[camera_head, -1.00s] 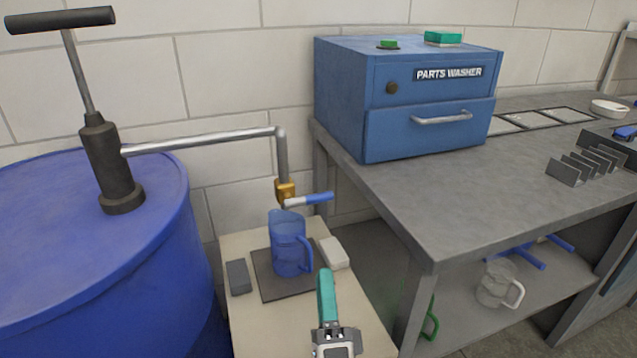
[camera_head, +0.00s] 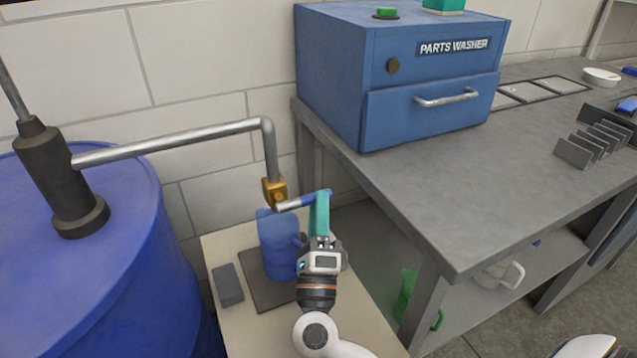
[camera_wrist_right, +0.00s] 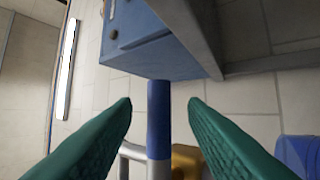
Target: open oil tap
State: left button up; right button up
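The oil tap is a brass valve (camera_head: 275,192) at the end of the grey pipe from the blue drum. Its lever (camera_head: 303,201), grey with a blue grip, points right. In the right wrist view the blue grip (camera_wrist_right: 159,115) stands between the fingers with gaps on both sides. My right gripper (camera_head: 320,200) has teal fingers and reaches up to the lever's blue end; its open fingers (camera_wrist_right: 160,105) show in the wrist view. A blue transparent jug (camera_head: 277,245) stands under the tap, partly hidden by my right gripper. My left gripper is not in view.
The blue drum (camera_head: 90,270) with its dark pump (camera_head: 60,185) stands at left. The jug's dark mat (camera_head: 268,296) and a grey block (camera_head: 228,285) lie on the small stand. The workbench (camera_head: 470,190) with the blue parts washer (camera_head: 420,75) is close on the right.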

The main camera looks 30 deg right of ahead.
jog(key=shift+x, duration=2.35)
grip_shut()
